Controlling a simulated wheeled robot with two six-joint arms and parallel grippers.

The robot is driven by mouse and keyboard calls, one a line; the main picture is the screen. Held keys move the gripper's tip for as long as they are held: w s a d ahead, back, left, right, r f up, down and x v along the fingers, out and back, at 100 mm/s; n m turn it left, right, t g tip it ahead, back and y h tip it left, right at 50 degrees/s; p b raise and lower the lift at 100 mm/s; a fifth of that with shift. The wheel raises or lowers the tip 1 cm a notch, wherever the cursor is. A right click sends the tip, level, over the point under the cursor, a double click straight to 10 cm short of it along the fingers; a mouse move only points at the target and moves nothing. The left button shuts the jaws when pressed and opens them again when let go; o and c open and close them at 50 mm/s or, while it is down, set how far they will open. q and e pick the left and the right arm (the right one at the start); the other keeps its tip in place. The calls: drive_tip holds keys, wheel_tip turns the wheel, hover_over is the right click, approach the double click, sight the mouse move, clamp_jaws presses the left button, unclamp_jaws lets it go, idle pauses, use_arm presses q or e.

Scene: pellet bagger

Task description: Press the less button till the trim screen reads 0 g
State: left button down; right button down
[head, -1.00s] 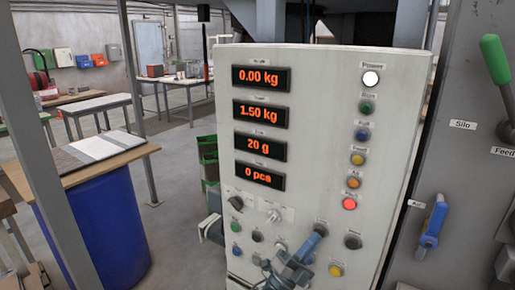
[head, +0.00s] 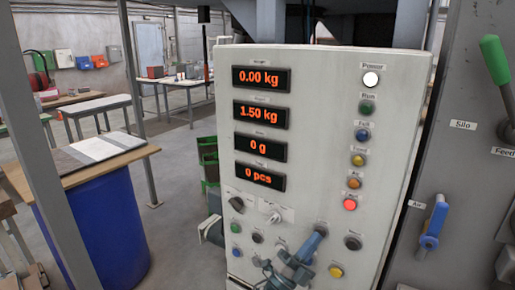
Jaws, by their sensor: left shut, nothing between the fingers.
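The grey control panel (head: 320,120) faces me. Its third screen, the trim screen (head: 260,147), reads 0 g in orange digits; its small label is too blurred to read. My left gripper (head: 318,235) is shut and empty, with its tips at the lower part of the panel. It covers the button there and part of that row. I cannot tell whether the tips touch the panel. The label of the less button is too small to read, so I cannot say which button it is. My right gripper is not in view.
Other screens read 0.00 kg (head: 262,79), 1.50 kg (head: 261,115) and 0 pcs (head: 258,177). A lit red button (head: 350,204) and a white power lamp (head: 371,79) are on the right side. A blue handle (head: 433,224) and green-tipped lever (head: 493,58) stand right of the panel.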

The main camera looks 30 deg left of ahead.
use_arm(q)
drive_tip(key=shift+s, duration=0.7)
drive_tip(key=s+p, duration=0.1)
drive_tip(key=s, duration=0.5)
drive_tip(key=shift+a, duration=0.15)
idle(0.3)
